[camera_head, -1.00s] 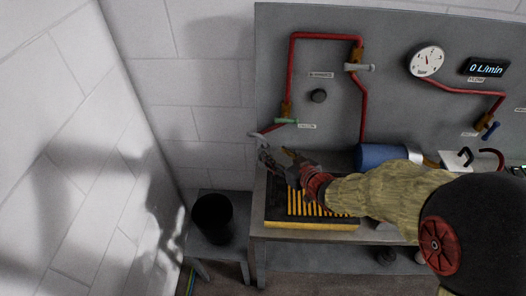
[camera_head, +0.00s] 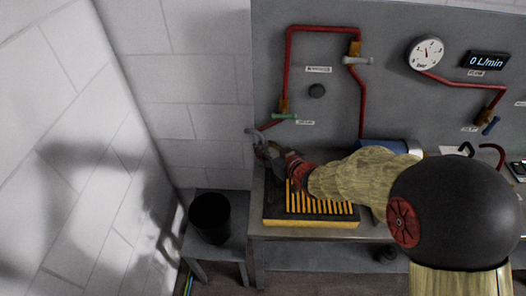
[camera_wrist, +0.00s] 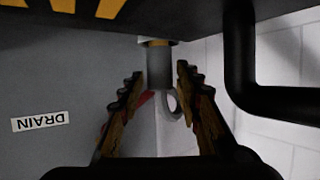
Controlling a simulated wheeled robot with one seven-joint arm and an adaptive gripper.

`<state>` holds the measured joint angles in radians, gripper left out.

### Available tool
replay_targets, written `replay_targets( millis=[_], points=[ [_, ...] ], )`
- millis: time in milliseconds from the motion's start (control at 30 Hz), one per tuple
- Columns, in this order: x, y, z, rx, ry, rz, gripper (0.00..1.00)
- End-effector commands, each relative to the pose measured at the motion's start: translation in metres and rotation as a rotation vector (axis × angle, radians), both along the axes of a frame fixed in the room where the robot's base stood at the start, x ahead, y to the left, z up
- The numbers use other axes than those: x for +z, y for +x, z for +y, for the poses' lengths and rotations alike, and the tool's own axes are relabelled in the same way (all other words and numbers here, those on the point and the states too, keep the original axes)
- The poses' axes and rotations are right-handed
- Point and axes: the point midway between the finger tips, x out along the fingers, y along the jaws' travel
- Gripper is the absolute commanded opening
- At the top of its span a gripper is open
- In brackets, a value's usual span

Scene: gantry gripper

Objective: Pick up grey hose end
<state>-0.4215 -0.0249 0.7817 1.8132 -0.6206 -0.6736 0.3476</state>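The grey hose end (camera_head: 252,132) shows in the head view at the left edge of the panel, on the end of a short red hose below the green-handled valve. In the wrist view a grey ring-like end (camera_wrist: 173,104) with a bit of red beside it shows between the fingers; I take it as the hose end. My gripper (camera_head: 264,152) is just below it in the head view. In the wrist view my gripper (camera_wrist: 160,74) is open, with a finger on each side and a gap between. Contact cannot be told.
A grey fitting with a brass collar (camera_wrist: 158,55) hangs from the dark tray edge in the wrist view. A black pipe (camera_wrist: 245,75) bends at the right there. A yellow-striped black tray (camera_head: 310,222) sits on the bench. A black bucket (camera_head: 210,218) stands left of it.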

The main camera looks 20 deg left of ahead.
Motion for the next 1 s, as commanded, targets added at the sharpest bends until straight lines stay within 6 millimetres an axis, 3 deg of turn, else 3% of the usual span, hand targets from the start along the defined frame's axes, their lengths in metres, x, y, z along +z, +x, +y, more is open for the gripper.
replay_targets(
  millis=[567, 1000],
  points=[
    [0.0, 0.0, -0.0001, 0.0, 0.0, 0.0, 0.0],
    [0.0095, 0.0003, 0.0001, 0.0, 0.001, -0.002, 0.0]
  ],
)
